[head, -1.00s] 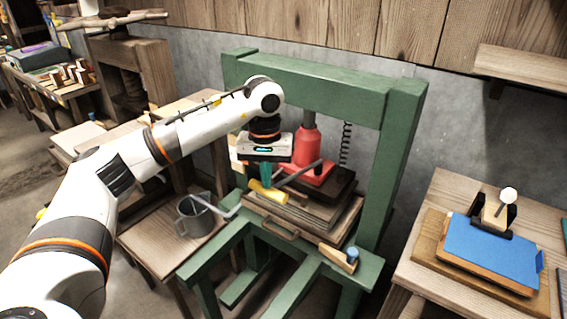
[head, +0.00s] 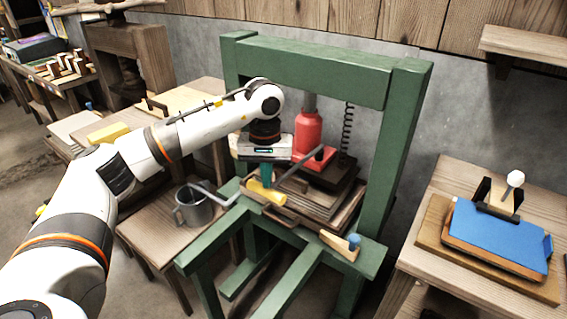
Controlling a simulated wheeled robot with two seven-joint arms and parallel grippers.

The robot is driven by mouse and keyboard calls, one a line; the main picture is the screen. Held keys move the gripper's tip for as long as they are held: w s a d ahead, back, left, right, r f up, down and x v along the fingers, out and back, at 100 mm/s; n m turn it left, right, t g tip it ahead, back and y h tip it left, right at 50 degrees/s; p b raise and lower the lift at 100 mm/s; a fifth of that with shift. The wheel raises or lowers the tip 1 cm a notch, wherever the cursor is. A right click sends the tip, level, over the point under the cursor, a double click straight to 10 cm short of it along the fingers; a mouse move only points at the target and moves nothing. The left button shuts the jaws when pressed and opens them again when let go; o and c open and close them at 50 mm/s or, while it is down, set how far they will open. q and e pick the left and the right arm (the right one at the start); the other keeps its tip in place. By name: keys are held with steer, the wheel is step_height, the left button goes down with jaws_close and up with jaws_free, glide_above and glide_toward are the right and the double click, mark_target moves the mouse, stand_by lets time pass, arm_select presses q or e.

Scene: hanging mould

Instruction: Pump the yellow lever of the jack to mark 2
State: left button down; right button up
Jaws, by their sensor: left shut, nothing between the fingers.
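The red jack (head: 308,134) stands upright inside the green press frame (head: 405,130), under its top beam. Its grey lever slopes down towards me and ends in a yellow grip (head: 265,193). My left gripper (head: 267,183) is shut with its teal fingertips pointing down, right above the yellow grip. The tips appear to rest on the grip's top, with nothing between them. Part of the lever is hidden behind my gripper. No mark is readable in this view. My right gripper is not in view.
Stacked wooden boards (head: 325,203) lie under the jack. A small wooden block with a blue peg (head: 353,241) sits on the frame's front right. A grey mug (head: 190,212) stands on the stool at left. A side table holds a blue pad (head: 500,240) at right.

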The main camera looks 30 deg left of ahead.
arm_select(q)
step_height(320, 180, down, 9)
steer(key=b, duration=0.6)
step_height(320, 180, up, 15)
steer(key=p, duration=1)
steer(key=shift+r+p, duration=0.1)
steer(key=shift+p, duration=0.25)
